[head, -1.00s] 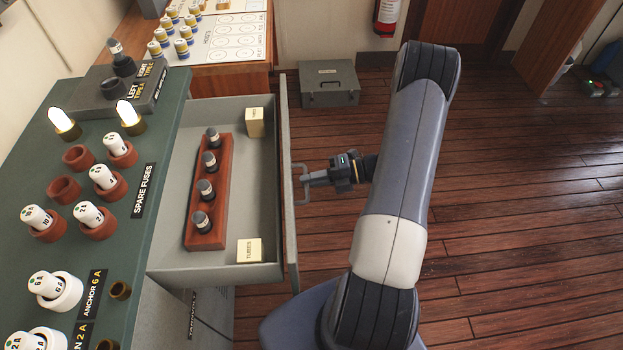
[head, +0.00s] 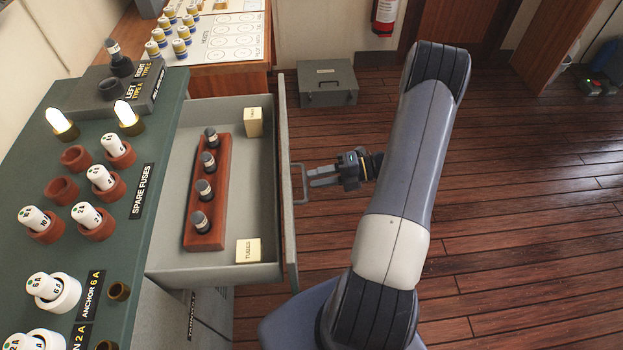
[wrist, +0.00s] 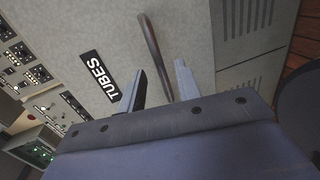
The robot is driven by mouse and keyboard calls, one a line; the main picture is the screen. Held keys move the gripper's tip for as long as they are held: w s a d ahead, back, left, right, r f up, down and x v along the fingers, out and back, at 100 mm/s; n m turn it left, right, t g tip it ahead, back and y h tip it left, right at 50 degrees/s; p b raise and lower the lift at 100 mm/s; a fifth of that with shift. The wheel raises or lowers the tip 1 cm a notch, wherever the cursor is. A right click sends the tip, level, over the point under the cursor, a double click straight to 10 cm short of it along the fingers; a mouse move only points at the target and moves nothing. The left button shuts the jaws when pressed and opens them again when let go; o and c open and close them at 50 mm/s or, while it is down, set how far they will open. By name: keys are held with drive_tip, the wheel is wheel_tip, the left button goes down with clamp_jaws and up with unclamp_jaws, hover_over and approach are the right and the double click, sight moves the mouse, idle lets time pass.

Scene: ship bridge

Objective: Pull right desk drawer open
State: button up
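The grey drawer (head: 262,190) stands pulled well out from the green-topped desk (head: 150,200). It holds a red-brown rack (head: 222,211) with several dark tubes and two cream boxes. Its front carries a bar handle (head: 303,184), and in the wrist view the front (wrist: 85,30) shows a TUBES label. My gripper (head: 316,177) is just right of the handle. In the wrist view the two fingers of my gripper (wrist: 160,80) are apart, with the handle (wrist: 154,58) lying between them lengthwise and clear of both fingers.
A grey case (head: 327,84) sits on the floor beyond the drawer. Fuses in holders (head: 104,180) stand on the desk top. A fire extinguisher (head: 385,15) hangs on the back wall. The wooden floor (head: 510,200) to the right is clear.

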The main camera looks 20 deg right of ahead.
drive_tip(key=v, duration=0.8)
drive_tip(key=shift+d, duration=0.2)
drive_tip(key=shift+a, duration=0.1)
drive_tip(key=x, duration=1.1)
drive_tip(key=shift+s, duration=0.1)
